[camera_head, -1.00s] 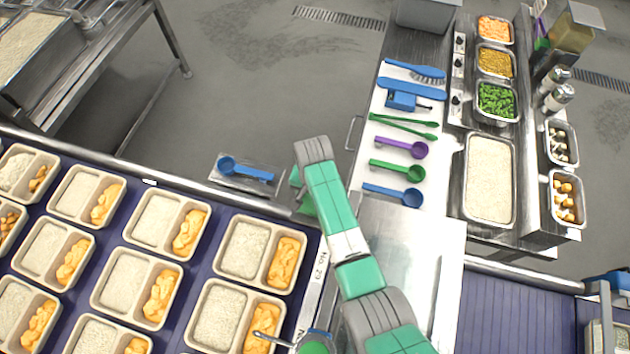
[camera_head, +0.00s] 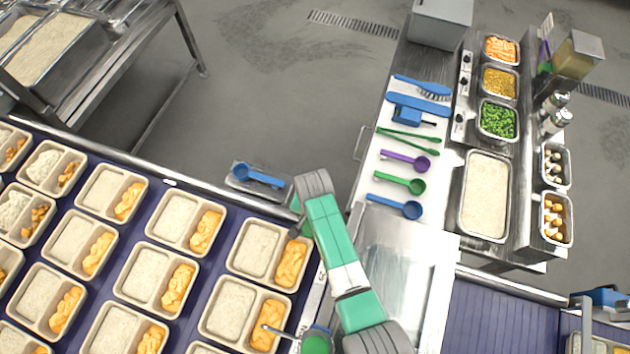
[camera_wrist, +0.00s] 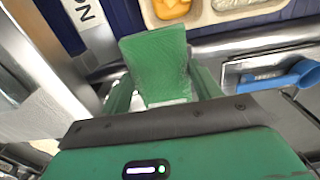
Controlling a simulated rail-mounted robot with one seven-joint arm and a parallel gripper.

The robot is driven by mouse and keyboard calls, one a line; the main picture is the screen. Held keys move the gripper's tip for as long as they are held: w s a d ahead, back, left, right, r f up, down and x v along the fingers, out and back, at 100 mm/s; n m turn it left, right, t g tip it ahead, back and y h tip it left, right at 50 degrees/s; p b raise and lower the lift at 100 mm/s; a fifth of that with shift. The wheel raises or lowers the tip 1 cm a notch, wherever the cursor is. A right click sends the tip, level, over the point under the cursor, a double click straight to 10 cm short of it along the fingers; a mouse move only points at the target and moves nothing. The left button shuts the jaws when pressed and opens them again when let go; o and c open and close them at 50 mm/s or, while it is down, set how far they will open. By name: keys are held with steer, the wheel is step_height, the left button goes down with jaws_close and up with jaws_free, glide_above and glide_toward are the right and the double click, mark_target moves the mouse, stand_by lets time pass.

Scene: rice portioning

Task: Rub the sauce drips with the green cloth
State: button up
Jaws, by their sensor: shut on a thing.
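In the wrist view my gripper (camera_wrist: 162,92) is shut on the green cloth (camera_wrist: 155,55), a flat folded-looking piece that stands out ahead between the fingers. The cloth is over the steel edge between the conveyor and the side holder; I cannot tell whether it touches anything. In the head view my arm reaches to the conveyor's edge near the steel counter (camera_head: 425,275), and its upper links hide most of the gripper and cloth. I cannot make out any sauce drips in either view.
Filled two-part trays (camera_head: 268,254) stand in rows on the blue conveyor (camera_head: 215,268). A blue scoop (camera_head: 258,177) lies in a small steel holder beside the conveyor. Utensils, including a purple scoop (camera_head: 406,160), lie on the counter.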

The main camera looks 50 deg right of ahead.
steer(key=shift+r+p, duration=2)
steer(key=shift+r, duration=0.45)
steer(key=shift+f, duration=0.1)
steer(key=w+a+r+n, duration=0.2)
steer(key=a+r+n, duration=0.4)
steer(key=a, duration=0.6)
steer(key=w+a+r+n, duration=0.2)
steer(key=a+r+n, duration=0.5)
steer(key=a, duration=0.5)
steer(key=shift+a+r, duration=0.25)
steer(key=shift+r, duration=0.25)
